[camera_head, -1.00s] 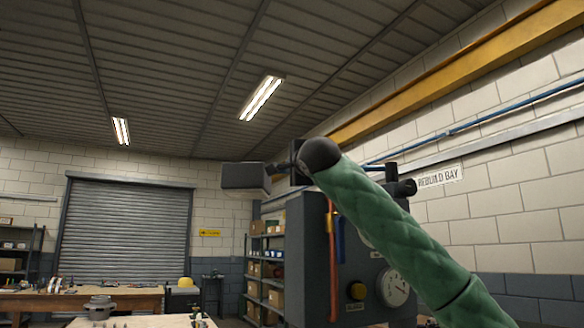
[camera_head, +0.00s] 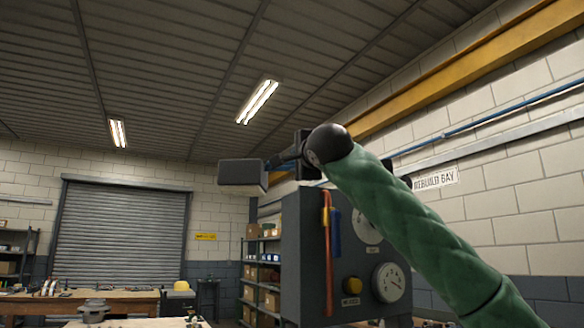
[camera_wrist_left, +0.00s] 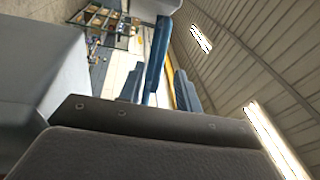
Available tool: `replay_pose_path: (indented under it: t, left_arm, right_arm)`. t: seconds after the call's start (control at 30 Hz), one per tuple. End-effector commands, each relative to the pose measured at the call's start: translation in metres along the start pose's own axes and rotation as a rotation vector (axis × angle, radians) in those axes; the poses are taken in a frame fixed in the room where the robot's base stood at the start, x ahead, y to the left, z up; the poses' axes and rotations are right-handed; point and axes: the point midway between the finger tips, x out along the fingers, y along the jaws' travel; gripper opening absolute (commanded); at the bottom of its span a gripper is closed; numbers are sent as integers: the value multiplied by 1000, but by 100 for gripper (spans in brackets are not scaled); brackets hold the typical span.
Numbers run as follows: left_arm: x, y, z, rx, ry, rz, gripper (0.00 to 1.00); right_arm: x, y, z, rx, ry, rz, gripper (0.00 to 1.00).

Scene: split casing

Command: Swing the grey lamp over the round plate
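My left arm, in a green quilted sleeve, comes up from the lower right to a dark rounded end. Contact with the bar cannot be told. I cannot make out the round plate. My right gripper is out of view.
Shelves and a roller door stand behind. The air left of the lamp is clear.

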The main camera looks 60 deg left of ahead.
Motion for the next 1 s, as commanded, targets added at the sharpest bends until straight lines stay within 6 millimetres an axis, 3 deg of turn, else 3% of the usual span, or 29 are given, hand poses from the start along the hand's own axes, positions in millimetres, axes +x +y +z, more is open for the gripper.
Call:
replay_pose_path:
  t: [0.4, 0.57, 0.87, 1.0]
  left_arm:
    - [-9, 0, 0, 0, 0, 0, 32]
    - [-10, -2, 5, 19, -24, -15, 0]
    - [-28, -26, 41, 236, -268, -156, 0]
    - [-48, -30, 43, 422, -424, -242, 0]
  right_arm:
    - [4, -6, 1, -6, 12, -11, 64]
    - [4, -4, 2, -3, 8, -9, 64]
    - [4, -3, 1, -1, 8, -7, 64]
    - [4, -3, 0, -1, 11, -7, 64]
